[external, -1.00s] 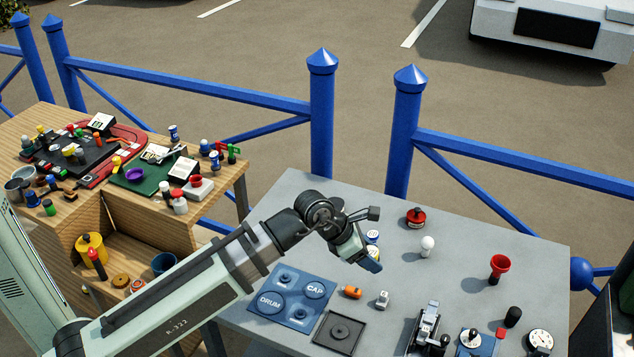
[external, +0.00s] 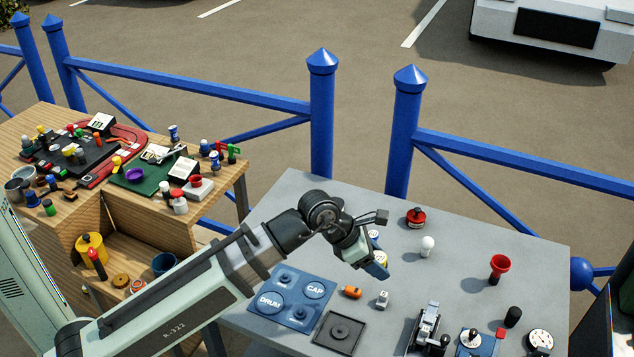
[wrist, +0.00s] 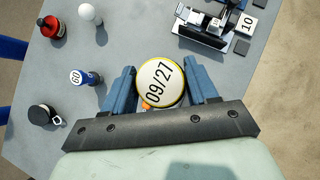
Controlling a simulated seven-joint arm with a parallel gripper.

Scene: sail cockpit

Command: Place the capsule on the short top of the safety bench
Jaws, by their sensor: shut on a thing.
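My gripper (external: 378,262) is shut on a round capsule (wrist: 159,83) with a white top, a yellow rim and the print 09/27. A blue board (external: 268,318) marked DRUM and CAP, with small round raised parts, lies on the table to the left of my gripper. I cannot tell which surface is the short top of the safety bench.
An orange piece (external: 352,291) and a small pale piece (external: 382,299) lie in front of my gripper. A black square tray (external: 339,333) is nearer. A white bulb (external: 427,246), red-topped item (external: 415,217) and red funnel (external: 499,267) stand farther right. A blue piece marked 60 (wrist: 82,77) is beside my gripper.

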